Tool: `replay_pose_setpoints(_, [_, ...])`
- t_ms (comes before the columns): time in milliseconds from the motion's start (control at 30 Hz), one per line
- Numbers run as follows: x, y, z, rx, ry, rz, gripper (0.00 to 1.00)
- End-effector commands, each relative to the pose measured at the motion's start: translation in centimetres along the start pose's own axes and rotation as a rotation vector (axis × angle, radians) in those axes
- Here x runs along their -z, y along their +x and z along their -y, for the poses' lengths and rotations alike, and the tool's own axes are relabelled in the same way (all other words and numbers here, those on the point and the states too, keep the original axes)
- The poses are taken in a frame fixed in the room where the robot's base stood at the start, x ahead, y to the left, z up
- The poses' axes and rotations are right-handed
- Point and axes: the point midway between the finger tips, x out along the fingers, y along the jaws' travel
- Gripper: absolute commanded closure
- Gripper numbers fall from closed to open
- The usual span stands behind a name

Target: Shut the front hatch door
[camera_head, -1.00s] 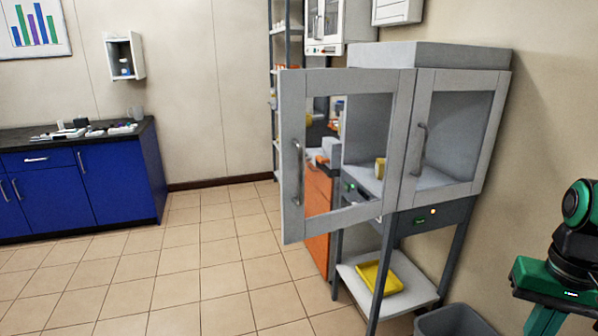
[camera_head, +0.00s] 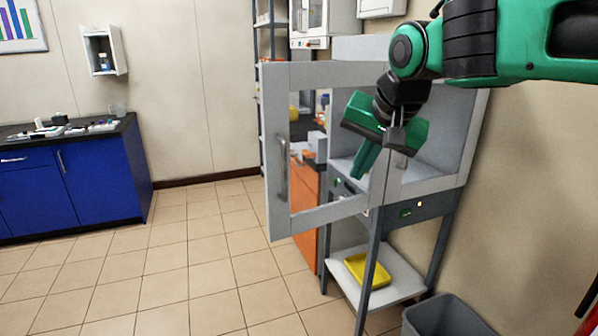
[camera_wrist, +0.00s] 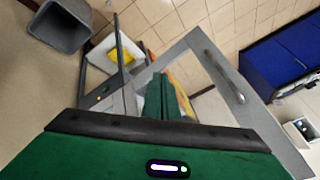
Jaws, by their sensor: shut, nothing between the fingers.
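The hatch door (camera_head: 328,218) is a light grey frame with a clear pane. It stands swung open on the left half of the grey cabinet. Its bar handle (camera_head: 283,168) is near the free left edge. In the wrist view the door frame (camera_wrist: 262,122) and handle (camera_wrist: 224,76) show to the right of the fingers. My gripper (camera_head: 362,174) is shut and empty, pointing down in front of the cabinet opening, overlapping the door's hinge side in the picture. The fingers also show in the wrist view (camera_wrist: 163,82). I cannot tell whether they touch the door.
The cabinet's right half is partly hidden by my arm. Below, a shelf (camera_head: 400,286) holds a yellow tray (camera_head: 368,270). A grey bin (camera_head: 443,318) stands at the front right. An orange cabinet (camera_head: 306,205) is behind the door. Open tiled floor lies left, towards the blue counter (camera_head: 100,180).

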Motion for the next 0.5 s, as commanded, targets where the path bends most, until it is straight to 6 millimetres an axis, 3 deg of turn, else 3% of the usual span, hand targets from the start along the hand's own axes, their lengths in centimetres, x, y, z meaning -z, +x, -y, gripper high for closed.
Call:
replay_pose_setpoints(33, [-0.3,-0.5,2.9,0.04,-0.005,-0.006,1.0])
replay_pose_setpoints(167, [-0.8,-1.5,6.8,0.102,0.003,-0.014,1.0])
replay_pose_setpoints(333, [-0.8,-0.8,7.8,0.115,0.01,-0.015,1.0])
replay_pose_setpoints(500, [-0.7,1.8,7.9,0.112,0.011,-0.014,1.0])
